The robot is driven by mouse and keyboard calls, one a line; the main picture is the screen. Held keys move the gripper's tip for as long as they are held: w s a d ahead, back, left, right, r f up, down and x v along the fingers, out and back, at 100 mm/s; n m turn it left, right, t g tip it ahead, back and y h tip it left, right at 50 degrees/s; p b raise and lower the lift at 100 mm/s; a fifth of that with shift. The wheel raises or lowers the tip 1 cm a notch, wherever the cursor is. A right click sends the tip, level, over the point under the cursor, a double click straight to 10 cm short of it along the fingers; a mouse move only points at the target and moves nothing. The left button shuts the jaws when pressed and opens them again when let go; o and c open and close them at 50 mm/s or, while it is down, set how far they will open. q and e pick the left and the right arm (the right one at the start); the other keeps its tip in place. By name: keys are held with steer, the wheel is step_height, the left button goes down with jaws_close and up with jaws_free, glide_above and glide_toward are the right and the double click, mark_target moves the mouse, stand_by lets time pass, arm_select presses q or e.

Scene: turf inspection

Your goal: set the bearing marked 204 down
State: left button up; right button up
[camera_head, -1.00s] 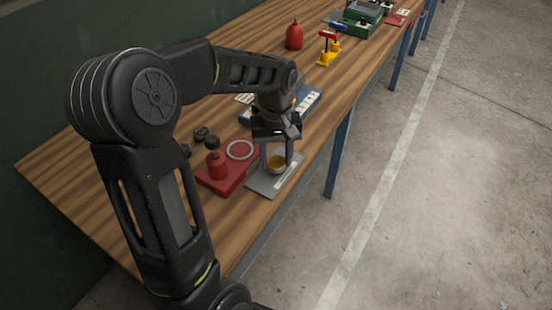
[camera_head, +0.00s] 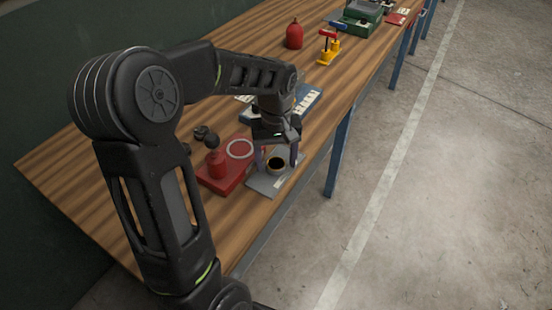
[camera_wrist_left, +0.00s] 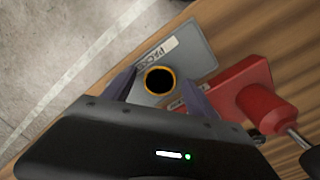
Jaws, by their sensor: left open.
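The bearing (camera_head: 276,171), a small ring with a dark centre and a yellowish rim, rests on a grey plate (camera_head: 262,186) near the table's front edge. No number on it can be read. In the left wrist view the bearing (camera_wrist_left: 159,94) lies flat on the plate (camera_wrist_left: 193,50), beside a white label that reads roughly "PACKE". My left gripper (camera_head: 277,159) is open, its fingers on either side of the bearing, with gaps visible in the left wrist view (camera_wrist_left: 158,90). My right gripper is not in view.
A red block (camera_head: 232,177) with a pale ring and a red bottle-shaped piece stands just left of the plate. A blue-and-white tray (camera_head: 308,101) is beyond the gripper. Farther off are a red bottle (camera_head: 294,36) and a yellow-red tool (camera_head: 328,48).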

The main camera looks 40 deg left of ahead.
mark_target(276, 164)
arm_select(q)
step_height(276, 164, up, 12)
steer(key=shift+r, duration=0.15)
stand_by(0.3)
stand_by(0.9)
steer(key=w+d+f+m+t+h, duration=0.1)
steer(key=w+d+f+m+t, duration=0.4)
steer(key=w, duration=0.5)
steer(key=d+f+m+h, duration=0.1)
steer(key=d+f, duration=0.4)
steer(key=f, duration=0.3)
steer(key=d+f+h, duration=0.1)
steer(key=d+f, duration=0.5)
steer(key=f, duration=0.3)
steer(key=s+d+f+g, duration=0.1)
steer(key=s+d+f, duration=0.3)
steer(key=s+f, duration=0.2)
steer(key=s+d+f+m+g, duration=0.1)
steer(key=s+d+f, duration=0.3)
steer(key=s, duration=0.6)
steer(key=s+d+f+g+h, duration=0.1)
steer(key=s+d+f, duration=0.3)
steer(key=s+f, duration=0.5)
steer(key=shift+d+m+g, duration=0.3)
steer(key=shift+d+g, duration=0.1)
steer(key=shift+g, duration=0.3)
